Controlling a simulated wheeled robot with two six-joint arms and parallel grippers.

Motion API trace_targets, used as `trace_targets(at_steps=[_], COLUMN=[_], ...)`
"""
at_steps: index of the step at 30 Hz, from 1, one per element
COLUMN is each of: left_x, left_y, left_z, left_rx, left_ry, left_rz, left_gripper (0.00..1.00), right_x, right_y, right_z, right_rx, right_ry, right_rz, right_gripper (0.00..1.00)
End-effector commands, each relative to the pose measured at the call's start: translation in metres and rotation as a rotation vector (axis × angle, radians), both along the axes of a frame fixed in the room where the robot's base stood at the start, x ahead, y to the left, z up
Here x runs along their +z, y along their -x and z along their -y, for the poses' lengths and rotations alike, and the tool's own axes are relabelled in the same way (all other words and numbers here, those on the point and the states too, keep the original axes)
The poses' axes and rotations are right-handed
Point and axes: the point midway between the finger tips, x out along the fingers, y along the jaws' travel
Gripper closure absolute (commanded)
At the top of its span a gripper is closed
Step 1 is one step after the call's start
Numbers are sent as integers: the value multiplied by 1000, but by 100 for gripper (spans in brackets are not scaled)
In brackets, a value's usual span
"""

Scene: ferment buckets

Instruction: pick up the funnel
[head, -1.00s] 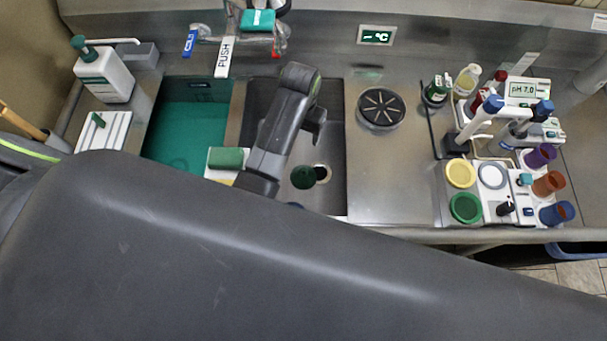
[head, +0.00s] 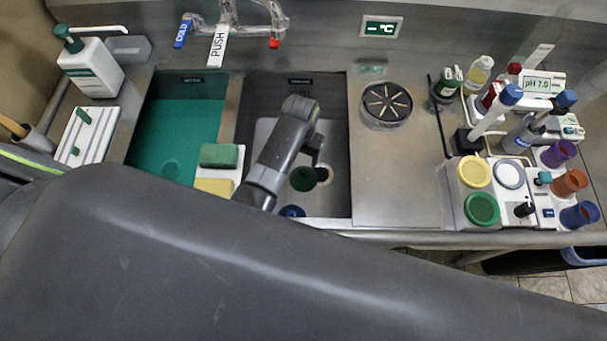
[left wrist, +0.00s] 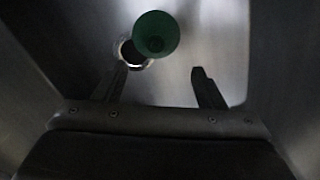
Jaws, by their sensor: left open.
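The green funnel (head: 303,179) lies in the right, grey sink basin beside the drain. In the left wrist view the funnel (left wrist: 156,34) shows as a green cone with a dark centre, partly overlapping the drain ring. My left gripper (head: 318,160) reaches down into this basin, close to the funnel. In the left wrist view my left gripper (left wrist: 160,82) has its two fingers apart with nothing between them. The funnel is beyond the fingertips, roughly centred, and I see no contact. My right gripper is not in view.
Basin walls surround my left gripper. A tap (head: 235,22) stands behind. A green sponge (head: 219,155) and a yellow one (head: 214,186) sit at the divider. A blue round thing (head: 291,211) is at the basin's front. Bottles and cups crowd the right counter.

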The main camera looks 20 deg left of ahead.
Motion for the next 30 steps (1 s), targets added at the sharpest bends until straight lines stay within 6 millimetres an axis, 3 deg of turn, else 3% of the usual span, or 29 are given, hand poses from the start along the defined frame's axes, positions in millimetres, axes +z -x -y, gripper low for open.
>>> trace_targets(at_steps=[9,20,30], left_x=[-48,-67,-105], left_y=[0,0,0], left_z=[0,2,7], left_rx=[0,-1,-1], left_ry=[0,0,-1], left_rz=[-2,-1,-1], left_gripper=[36,36,36], right_x=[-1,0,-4], right_y=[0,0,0], right_z=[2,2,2], right_rx=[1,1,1], right_ry=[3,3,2], right_rz=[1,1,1], right_gripper=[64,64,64])
